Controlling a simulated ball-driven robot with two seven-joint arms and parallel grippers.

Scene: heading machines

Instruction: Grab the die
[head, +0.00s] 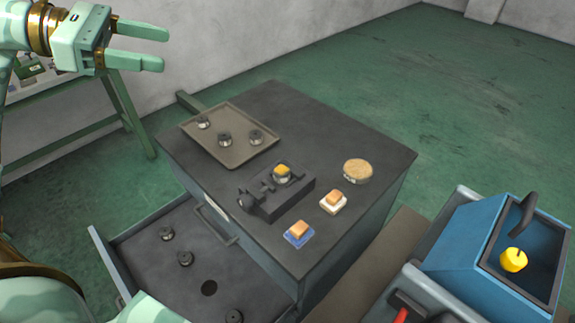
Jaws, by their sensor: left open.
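My left gripper (138,45) is open and empty, high at the upper left, apart from the cabinet. I see several small dark round pieces that look like dies. Some stand on the brown tray (232,158) on the cabinet top, one of them a die (224,139) near its middle. Others, such as a die (185,258), are in the open drawer (140,245). A black block fixture (290,201) on the top holds a round piece with a yellow top (282,171). I cannot tell which die is meant. My right gripper is not in view.
The cabinet top (350,130) also carries a round tan-topped dish (357,171) and two orange blocks, one on a white pad (333,202), one on a blue pad (299,234). A blue bin (470,240) with a yellow object (513,260) stands at right. Green floor (480,110) is clear behind.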

